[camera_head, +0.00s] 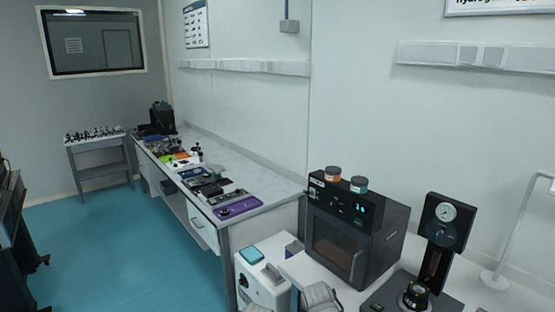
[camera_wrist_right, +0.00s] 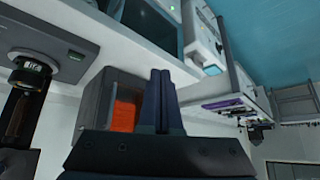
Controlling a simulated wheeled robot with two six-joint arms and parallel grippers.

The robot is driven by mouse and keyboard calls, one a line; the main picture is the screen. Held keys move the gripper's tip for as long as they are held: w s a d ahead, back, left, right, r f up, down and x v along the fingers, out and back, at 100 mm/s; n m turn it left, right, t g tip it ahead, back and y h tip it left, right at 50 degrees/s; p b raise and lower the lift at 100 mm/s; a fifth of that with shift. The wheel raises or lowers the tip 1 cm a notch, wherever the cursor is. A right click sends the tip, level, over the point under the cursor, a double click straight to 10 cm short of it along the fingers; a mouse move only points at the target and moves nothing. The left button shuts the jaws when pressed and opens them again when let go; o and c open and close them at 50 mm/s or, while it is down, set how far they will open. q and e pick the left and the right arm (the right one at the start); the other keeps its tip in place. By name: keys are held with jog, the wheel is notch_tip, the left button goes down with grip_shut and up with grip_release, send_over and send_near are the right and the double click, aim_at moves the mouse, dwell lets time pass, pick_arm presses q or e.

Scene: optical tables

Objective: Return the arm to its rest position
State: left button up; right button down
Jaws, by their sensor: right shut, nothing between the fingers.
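My right gripper (camera_wrist_right: 160,75) shows in the right wrist view. Its two dark fingers are together, with nothing between them. The fingers stand in front of the white bench (camera_wrist_right: 95,30), and a dark box-shaped device with an orange front panel (camera_wrist_right: 123,115) shows behind and beside them. The wrist picture looks upside down, with the floor at the top. I cannot tell how far the fingers are from the bench. Neither gripper can be made out in the head view, and my left gripper is in no view.
The head view shows a black oven (camera_head: 338,240) with two small jars (camera_head: 333,173) (camera_head: 358,185) on top. A gauge stand (camera_head: 440,240) is to its right, and a white device (camera_head: 262,282) to its left. A long bench (camera_head: 265,190) holds several items. Blue floor (camera_head: 110,250) is open at left.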

jog(key=s+a+f+n+g, duration=0.2)
jog(key=s+a+n+g, duration=0.1)
jog(key=s, duration=0.6)
jog(key=s+a+f+n+g, duration=0.2)
jog(key=s+a+n+g, duration=0.1)
jog(key=s, duration=0.7)
jog(key=shift+n+g, duration=0.3)
jog(key=shift+g, duration=0.3)
